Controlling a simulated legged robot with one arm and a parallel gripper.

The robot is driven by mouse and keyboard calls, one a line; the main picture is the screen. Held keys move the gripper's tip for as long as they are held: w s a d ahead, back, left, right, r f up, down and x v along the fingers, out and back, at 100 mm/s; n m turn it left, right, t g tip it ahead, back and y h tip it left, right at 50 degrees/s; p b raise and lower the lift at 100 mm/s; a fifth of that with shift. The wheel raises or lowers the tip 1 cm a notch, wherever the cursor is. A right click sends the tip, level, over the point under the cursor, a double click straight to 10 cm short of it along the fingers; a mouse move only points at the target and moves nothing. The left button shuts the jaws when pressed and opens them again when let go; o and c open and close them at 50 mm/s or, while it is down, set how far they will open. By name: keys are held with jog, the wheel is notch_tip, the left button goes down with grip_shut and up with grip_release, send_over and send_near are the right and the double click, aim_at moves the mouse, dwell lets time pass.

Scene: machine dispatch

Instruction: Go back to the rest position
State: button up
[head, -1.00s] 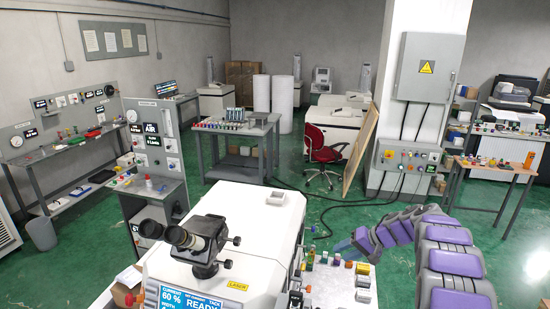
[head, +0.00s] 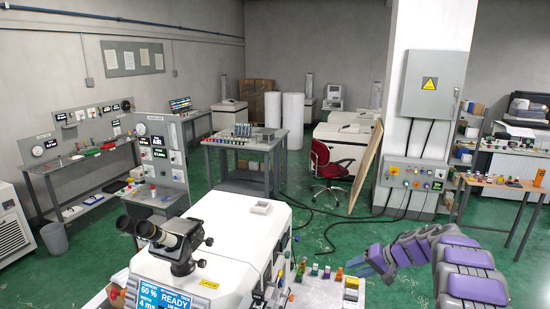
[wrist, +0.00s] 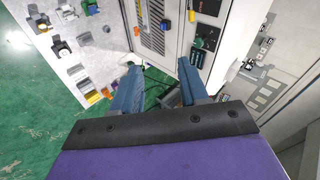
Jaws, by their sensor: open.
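My gripper (wrist: 157,88) shows in the wrist view with its two blue fingers apart and nothing between them. In the head view my purple and grey arm reaches in from the lower right, bent over, with the gripper (head: 362,267) low beside the white bench. The bench top (wrist: 60,18) holds several small coloured parts and shows at the upper left of the wrist view. The gripper appears clear of them.
The white laser machine (head: 225,225) with eyepieces stands close at front. A grey work table (head: 235,145), a red chair (head: 328,165) and an electrical cabinet (head: 432,85) stand beyond. Cables cross the green floor (head: 330,225), which is otherwise open there.

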jog(key=w+r+t+h+b, duration=0.3)
jog(key=w+r+t+b, duration=0.4)
jog(key=r, duration=0.4)
jog(key=s+d+r+m+t+h+b, duration=0.1)
jog(key=s+d+r+t+h+b, duration=0.1)
jog(key=s+d+r+h+b, duration=0.4)
jog(key=s+a+f+m+g+h+b, duration=0.1)
jog(key=s+f+g+h+b, duration=0.2)
jog(key=s+f, duration=0.65)
jog(key=s+a+f+m+g+h+b, duration=0.15)
jog(key=s+f+g, duration=0.4)
jog(key=s, duration=0.75)
jog(key=s+a+f+n+g+y+b, duration=0.1)
jog(key=s+a+f, duration=0.4)
jog(key=s, duration=0.5)
jog(key=s+a+f+n+g+y+b, duration=0.2)
jog(key=s+a+f, duration=0.3)
jog(key=s, duration=0.5)
jog(key=s+a+f+n+g+y+b, duration=0.2)
jog(key=s+a+f, duration=0.4)
jog(key=s, duration=0.5)
jog(key=shift+f+n+g+b, duration=0.55)
jog(key=shift+f+g+b, duration=0.4)
jog(key=shift+g, duration=0.1)
